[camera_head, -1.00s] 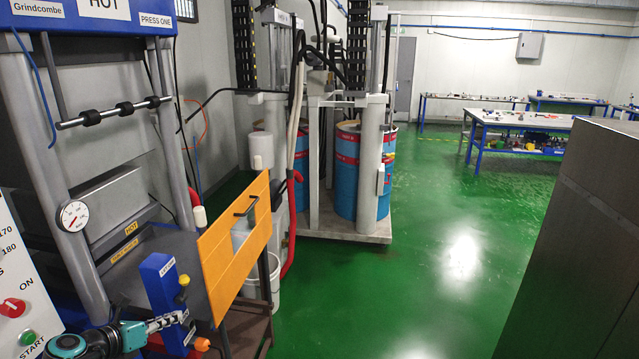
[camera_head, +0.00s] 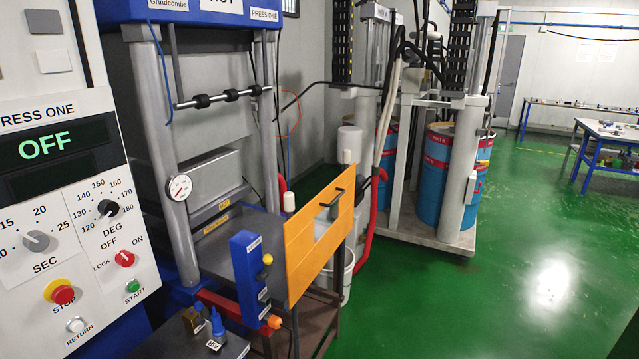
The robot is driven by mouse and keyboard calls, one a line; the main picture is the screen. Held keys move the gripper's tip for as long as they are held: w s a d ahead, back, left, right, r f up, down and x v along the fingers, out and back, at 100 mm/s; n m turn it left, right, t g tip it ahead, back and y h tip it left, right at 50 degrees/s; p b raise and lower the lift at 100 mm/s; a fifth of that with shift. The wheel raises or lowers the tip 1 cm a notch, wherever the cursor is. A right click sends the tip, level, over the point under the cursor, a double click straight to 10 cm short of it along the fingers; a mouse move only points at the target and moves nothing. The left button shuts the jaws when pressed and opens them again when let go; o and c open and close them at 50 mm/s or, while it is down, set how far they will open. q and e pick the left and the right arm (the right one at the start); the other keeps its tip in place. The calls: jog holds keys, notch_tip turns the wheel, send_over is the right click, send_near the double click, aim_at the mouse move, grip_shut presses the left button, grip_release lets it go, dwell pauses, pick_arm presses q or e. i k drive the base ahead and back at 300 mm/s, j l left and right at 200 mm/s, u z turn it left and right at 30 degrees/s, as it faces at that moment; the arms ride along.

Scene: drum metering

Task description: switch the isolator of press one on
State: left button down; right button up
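The control panel of press one (camera_head: 66,215) stands at the left under the label PRESS ONE. Its display (camera_head: 58,150) reads OFF in green. The isolator, a red rotary knob (camera_head: 125,258), sits at the panel's lower right among the words OFF, LOCK and ON; its exact pointing is too small to tell. Below it is a green START button (camera_head: 133,286). To the left are a red STOP button (camera_head: 62,294) on a yellow ring and a white RETURN button (camera_head: 76,325). Neither of my grippers is in view.
Blue drums (camera_head: 437,180) stand behind. Green floor (camera_head: 470,300) is clear at right.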

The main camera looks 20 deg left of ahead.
aim_at(125, 258)
jog(key=u, duration=2.55)
